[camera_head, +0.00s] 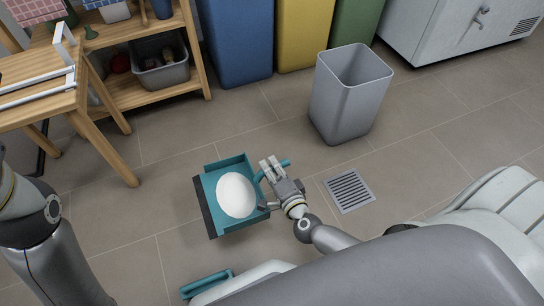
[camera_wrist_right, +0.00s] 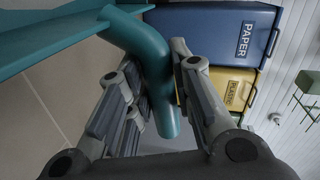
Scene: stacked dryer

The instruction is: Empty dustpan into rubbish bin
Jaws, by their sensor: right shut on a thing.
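The teal dustpan (camera_head: 240,161) is held up in front of me in the head view, with a dark front edge on its left. A rounded white pile (camera_head: 236,195) lies in it. My right gripper (camera_head: 272,170) is shut on the dustpan's curved handle. In the right wrist view the teal handle (camera_wrist_right: 150,60) runs between the fingers (camera_wrist_right: 155,95). The grey rubbish bin (camera_head: 345,100) stands upright on the floor, open at the top, up and to the right of the dustpan and apart from it. My left gripper is out of view.
Blue (camera_head: 238,45), yellow (camera_head: 304,35) and green (camera_head: 354,22) bins line the back. A wooden shelf (camera_head: 160,92) and table (camera_head: 40,100) stand at the left. A floor drain (camera_head: 349,190) is right of my gripper. A teal object (camera_head: 207,284) is partly hidden near my base.

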